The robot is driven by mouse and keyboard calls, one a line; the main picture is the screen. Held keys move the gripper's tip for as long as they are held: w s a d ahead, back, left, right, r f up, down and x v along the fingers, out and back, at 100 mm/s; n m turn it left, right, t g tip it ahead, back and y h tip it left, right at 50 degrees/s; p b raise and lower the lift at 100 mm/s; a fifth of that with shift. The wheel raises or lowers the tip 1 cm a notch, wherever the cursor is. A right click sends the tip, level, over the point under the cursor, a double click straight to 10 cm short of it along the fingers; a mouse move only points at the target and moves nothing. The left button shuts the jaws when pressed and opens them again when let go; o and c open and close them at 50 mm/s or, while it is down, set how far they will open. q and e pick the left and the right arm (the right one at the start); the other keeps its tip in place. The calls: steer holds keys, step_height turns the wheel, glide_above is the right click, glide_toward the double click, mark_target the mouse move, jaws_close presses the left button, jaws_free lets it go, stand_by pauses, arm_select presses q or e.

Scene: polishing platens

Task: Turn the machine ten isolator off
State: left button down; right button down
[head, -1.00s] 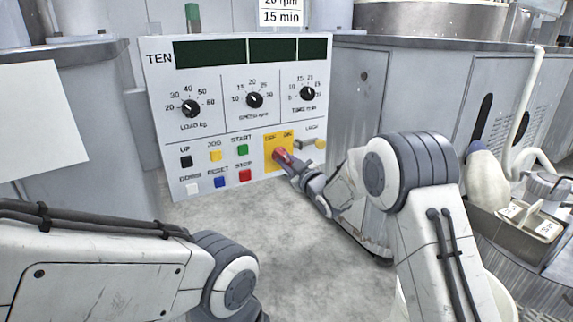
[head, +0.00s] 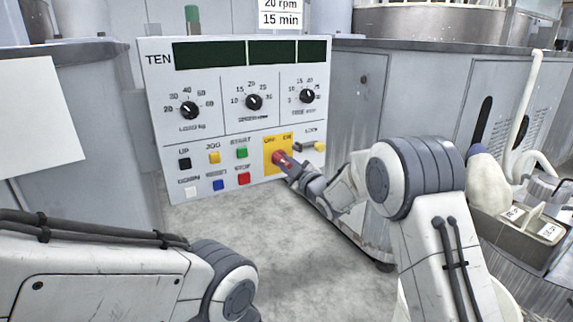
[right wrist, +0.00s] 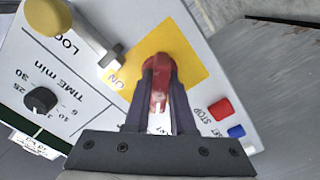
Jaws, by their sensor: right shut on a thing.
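The machine ten panel (head: 210,120) stands upright ahead of me, labelled TEN. Its isolator is a red handle (head: 280,157) on a yellow plate (head: 268,142) at the lower right, marked OFF and ON. My right gripper (head: 287,165) is at the handle. In the right wrist view my right gripper (right wrist: 160,105) is shut on the red handle (right wrist: 159,75), over the yellow plate (right wrist: 190,60), with the ON label beside it. The handle's lower part is between the fingers. My left arm shows at the lower left, but its gripper is out of view.
START (head: 242,153) and STOP (head: 243,179) buttons are close on the left. A tray (head: 520,235) and a pale bottle (head: 487,180) stand at the right. Bare floor lies below the panel.

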steer(key=c, duration=0.8)
jaws_free()
steer(key=shift+o, duration=0.2)
steer(key=shift+s+d+r, duration=0.1)
steer(key=shift+s+d, duration=0.15)
steer(key=shift+s, duration=0.2)
steer(key=p+v, duration=0.3)
steer(key=v, duration=0.6)
steer(key=shift+s, duration=0.2)
